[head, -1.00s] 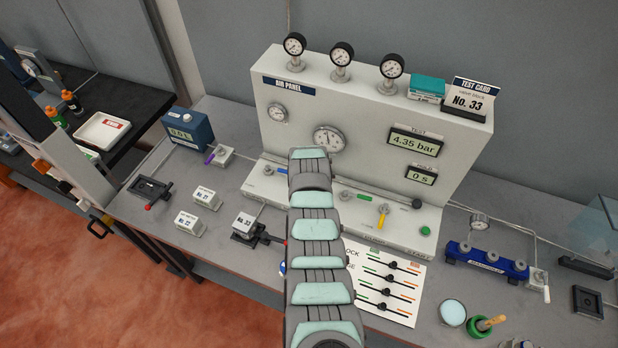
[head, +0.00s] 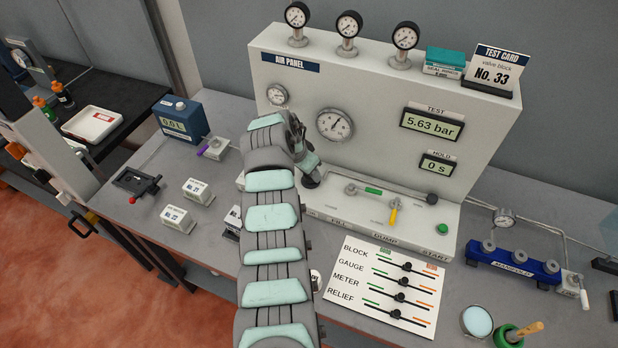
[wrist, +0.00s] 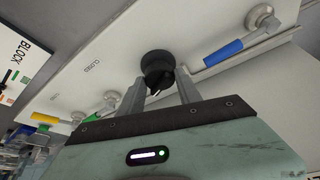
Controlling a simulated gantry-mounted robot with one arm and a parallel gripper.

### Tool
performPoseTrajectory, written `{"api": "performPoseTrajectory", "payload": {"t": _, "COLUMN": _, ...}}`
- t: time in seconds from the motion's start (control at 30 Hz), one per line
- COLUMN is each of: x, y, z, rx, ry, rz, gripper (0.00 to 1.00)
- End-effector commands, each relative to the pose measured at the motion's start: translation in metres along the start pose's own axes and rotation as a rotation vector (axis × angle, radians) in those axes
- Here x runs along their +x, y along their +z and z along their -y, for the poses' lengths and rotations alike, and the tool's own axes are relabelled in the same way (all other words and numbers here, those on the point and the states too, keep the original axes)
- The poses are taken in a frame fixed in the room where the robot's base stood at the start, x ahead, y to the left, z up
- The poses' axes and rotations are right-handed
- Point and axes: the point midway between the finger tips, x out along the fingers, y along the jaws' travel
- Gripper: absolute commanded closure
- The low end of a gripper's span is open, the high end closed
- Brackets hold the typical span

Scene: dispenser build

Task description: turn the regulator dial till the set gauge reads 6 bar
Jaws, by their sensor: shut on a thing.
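The black regulator dial (wrist: 157,66) sits on the light base of the air panel (head: 400,165). In the wrist view my gripper (wrist: 160,90) has its two fingers on either side of the dial and is shut on it. In the head view my gripper (head: 308,168) is at the panel base, largely hidden by my arm. A large round gauge (head: 335,125) and a smaller round gauge (head: 277,95) are on the panel face; I cannot read their scales or tell which is the set gauge. The TEST display (head: 433,122) reads 5.63 bar.
A blue lever (wrist: 222,53) lies close beside my gripper. A yellow lever (head: 393,214) and a green-handled lever (head: 373,190) are to the right on the panel base. A slider card (head: 382,285) lies in front. The HOLD display (head: 437,164) reads 0 s.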

Motion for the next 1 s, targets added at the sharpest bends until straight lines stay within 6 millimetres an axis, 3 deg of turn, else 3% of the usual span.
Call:
{"api": "performPoseTrajectory", "payload": {"t": 0.57, "x": 0.0010, "y": 0.0006, "z": 0.0005, "rx": 0.033, "ry": 0.013, "rz": 0.001, "gripper": 1.00}}
{"api": "performPoseTrajectory", "payload": {"t": 0.6, "x": 0.0011, "y": 0.0007, "z": 0.0004, "rx": 0.033, "ry": 0.013, "rz": 0.001, "gripper": 0.59}}
{"api": "performPoseTrajectory", "payload": {"t": 0.87, "x": 0.0007, "y": 0.0003, "z": 0.0005, "rx": 0.033, "ry": 0.013, "rz": 0.000, "gripper": 0.38}}
{"api": "performPoseTrajectory", "payload": {"t": 1.0, "x": 0.0004, "y": 0.0002, "z": 0.0005, "rx": 0.033, "ry": 0.013, "rz": 0.000, "gripper": 0.38}}
